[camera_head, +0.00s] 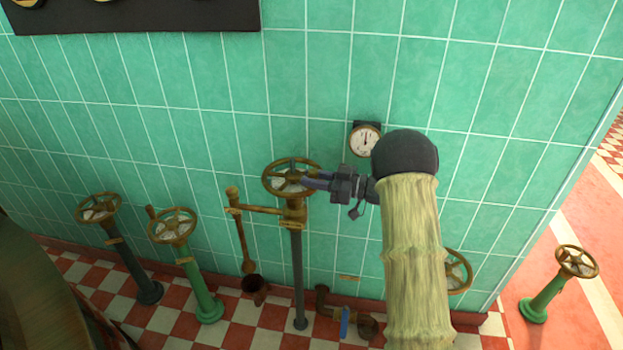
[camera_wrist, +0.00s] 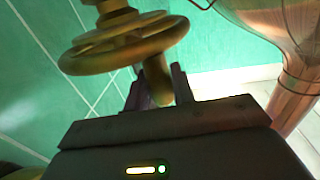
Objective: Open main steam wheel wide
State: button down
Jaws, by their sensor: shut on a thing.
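A brass handwheel (camera_head: 267,187) lies roughly level on top of a tall dark standpipe (camera_head: 297,268) by the tiled wall. A small plate sits below the wheel; I cannot read it. My gripper (camera_head: 307,181) reaches the wheel from the right and is shut at the right side of its rim. In the wrist view the wheel (camera_wrist: 95,60) fills the upper left. There a short rounded brass handle projects from the rim between the fingers of my gripper (camera_wrist: 157,88). My gripper hides part of the rim in the head view.
A dial gauge (camera_head: 365,141) is on the wall near my arm. Other wheels on posts stand left: a dark one (camera_head: 98,208) and a green one (camera_head: 172,226). Another green one (camera_head: 576,262) stands far right. A wheel (camera_head: 459,272) is partly behind my arm. A copper vessel (camera_wrist: 270,30) is close at right.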

jog(key=shift+w+r, duration=0.1)
jog(key=shift+r, duration=0.1)
jog(key=c, duration=1.6)
grip_release()
jog(key=o, duration=0.4)
jog(key=shift+w+a+f, duration=0.1)
jog(key=shift+f, duration=0.05)
jog(key=shift+c, duration=0.2)
jog(key=v, duration=1.7)
jog(key=shift+s+d+b, duration=0.2)
jog(key=shift+b, duration=0.1)
